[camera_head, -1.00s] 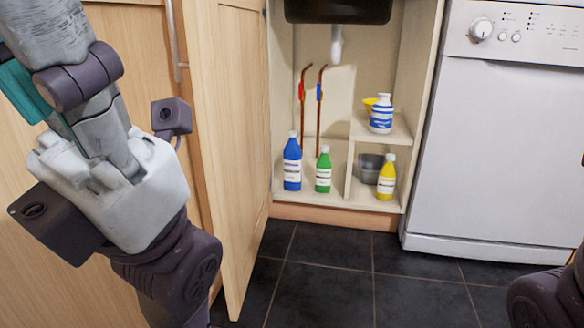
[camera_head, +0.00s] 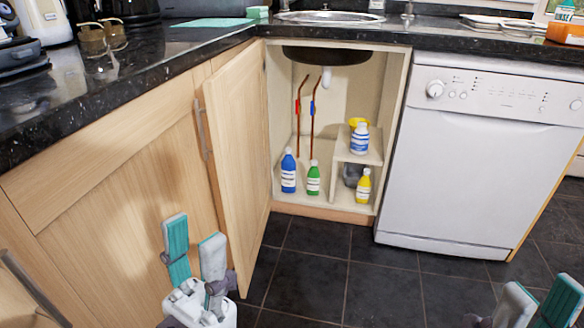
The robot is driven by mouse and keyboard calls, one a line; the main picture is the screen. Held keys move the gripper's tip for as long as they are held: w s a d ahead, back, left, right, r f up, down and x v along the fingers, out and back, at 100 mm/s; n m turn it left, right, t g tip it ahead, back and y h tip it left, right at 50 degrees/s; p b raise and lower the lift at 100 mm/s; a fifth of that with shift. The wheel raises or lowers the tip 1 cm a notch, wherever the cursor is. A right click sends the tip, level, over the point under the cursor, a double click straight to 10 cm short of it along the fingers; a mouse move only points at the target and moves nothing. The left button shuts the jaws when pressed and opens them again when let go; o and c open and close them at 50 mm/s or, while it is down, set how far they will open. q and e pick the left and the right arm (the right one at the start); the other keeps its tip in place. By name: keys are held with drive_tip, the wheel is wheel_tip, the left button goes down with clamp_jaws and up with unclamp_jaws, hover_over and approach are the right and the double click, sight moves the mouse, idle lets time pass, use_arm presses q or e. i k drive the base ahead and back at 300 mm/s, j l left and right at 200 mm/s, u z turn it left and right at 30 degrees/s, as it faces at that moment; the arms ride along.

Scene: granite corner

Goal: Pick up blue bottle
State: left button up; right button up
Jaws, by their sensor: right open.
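The blue bottle (camera_head: 289,172) stands upright on the floor of the open under-sink cabinet, at its left side, with a white cap and white label. My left gripper (camera_head: 194,240) is at the lower left in front of the open cabinet door, its two teal-and-grey fingers apart and pointing up, with nothing between them. My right gripper (camera_head: 538,302) is at the lower right corner, partly cut off, with its fingers apart and empty. Both grippers are well away from the bottle.
A green bottle (camera_head: 313,179) stands just right of the blue one. A yellow bottle (camera_head: 363,187) and a blue-and-white container (camera_head: 360,138) are further right. The cabinet door (camera_head: 236,150) stands open on the left; a white dishwasher (camera_head: 470,160) is on the right. Dark floor tiles (camera_head: 320,265) are clear.

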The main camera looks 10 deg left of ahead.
sight(288, 164)
drive_tip(key=i+l, duration=0.15)
drive_tip(key=i, duration=0.3)
drive_tip(key=i+l+u, duration=0.1)
drive_tip(key=i, duration=0.3)
drive_tip(key=i+l, duration=0.3)
drive_tip(key=i, duration=0.15)
drive_tip(key=i+l, duration=0.2)
drive_tip(key=i, duration=0.2)
drive_tip(key=u, duration=0.4)
drive_tip(key=i+l+u, duration=0.1)
drive_tip(key=u, duration=0.75)
drive_tip(key=i+l+u, duration=0.1)
drive_tip(key=u, duration=0.3)
